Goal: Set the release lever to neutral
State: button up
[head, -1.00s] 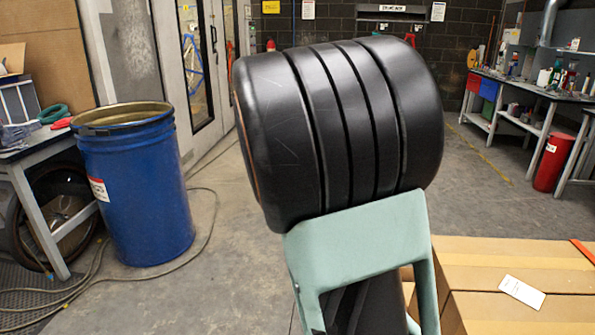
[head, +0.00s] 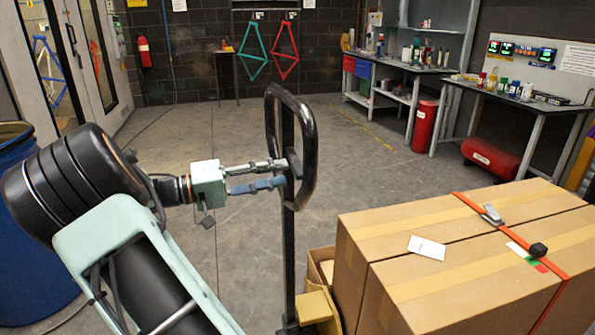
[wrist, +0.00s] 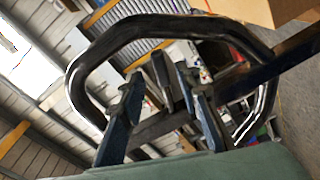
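The black loop handle (head: 313,150) of a pallet truck stands upright in the middle of the head view. A small dark lever (head: 294,165) shows inside the loop, near the top of the post. My gripper (head: 283,173) reaches in from the left, its fingers apart and their tips close to the lever. In the wrist view the loop (wrist: 90,60) arches around my open gripper (wrist: 160,78). A dark bar that looks like the lever (wrist: 160,68) shows between the fingertips. I cannot tell whether they touch it, nor its exact setting.
Strapped cardboard boxes (head: 450,240) stand on the right, close to the handle post. A blue drum (head: 20,275) is at the left edge, behind my arm. Workbenches (head: 510,100) and a red cylinder (head: 425,126) stand farther back. The floor beyond the handle is clear.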

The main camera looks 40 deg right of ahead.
aim_at(293, 171)
jog(key=x, duration=0.6)
jog(key=shift+c, duration=0.4)
grip_shut()
jog(key=shift+w, duration=0.1)
